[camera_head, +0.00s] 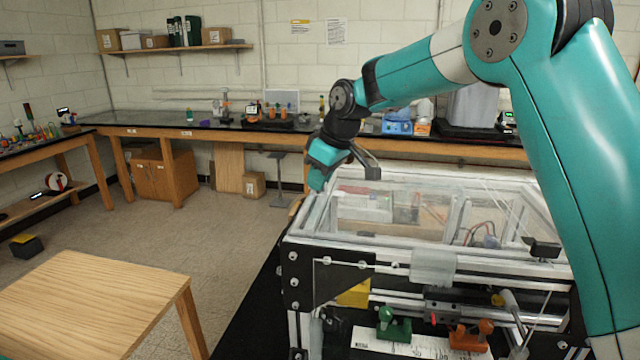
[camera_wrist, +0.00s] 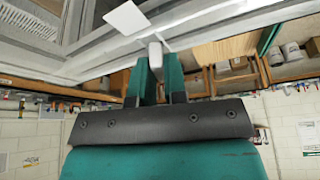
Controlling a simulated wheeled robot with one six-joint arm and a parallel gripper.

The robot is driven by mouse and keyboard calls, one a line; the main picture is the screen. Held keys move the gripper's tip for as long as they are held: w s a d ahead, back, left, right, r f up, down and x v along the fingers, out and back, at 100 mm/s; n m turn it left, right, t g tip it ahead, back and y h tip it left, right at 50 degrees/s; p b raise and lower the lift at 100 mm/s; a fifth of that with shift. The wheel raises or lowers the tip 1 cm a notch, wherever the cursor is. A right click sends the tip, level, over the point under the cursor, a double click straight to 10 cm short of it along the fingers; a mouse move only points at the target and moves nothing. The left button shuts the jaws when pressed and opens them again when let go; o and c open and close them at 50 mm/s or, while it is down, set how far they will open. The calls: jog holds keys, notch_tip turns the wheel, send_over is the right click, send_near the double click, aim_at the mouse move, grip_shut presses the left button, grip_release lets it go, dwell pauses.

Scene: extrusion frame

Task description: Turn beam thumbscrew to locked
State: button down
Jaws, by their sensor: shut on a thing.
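My gripper (camera_head: 322,178) is at the far left top corner of the extrusion frame (camera_head: 300,262), beside its clear-topped lid. In the wrist view my gripper (camera_wrist: 158,68) has its teal fingers closed on a small pale grey piece (camera_wrist: 155,52) by a light frame bar. I cannot tell whether this piece is the beam thumbscrew; in the head view it is hidden by the gripper.
A green clamp-like part (camera_head: 393,326) and an orange one (camera_head: 470,336) stand low inside the frame's front. A wooden table (camera_head: 90,300) is at the lower left. Workbenches (camera_head: 300,134) line the walls.

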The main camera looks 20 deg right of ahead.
jog(key=m+h+b, duration=0.1)
jog(key=m, duration=0.2)
jog(key=shift+s+a+m+t, duration=0.1)
jog(key=shift+m+t, duration=0.3)
jog(key=m+h, duration=0.1)
jog(key=m, duration=0.2)
jog(key=shift+a+m+h, duration=0.1)
jog(key=shift+m+h, duration=0.2)
jog(key=m+h, duration=0.1)
jog(key=m, duration=0.3)
jog(key=shift+r+h, duration=0.1)
jog(key=shift+h, duration=0.3)
jog(key=shift+m+h+p, duration=0.4)
jog(key=shift+m+p, duration=0.05)
jog(key=shift+m, duration=1.25)
jog(key=c, duration=1.2)
grip_release()
jog(key=shift+o, duration=0.2)
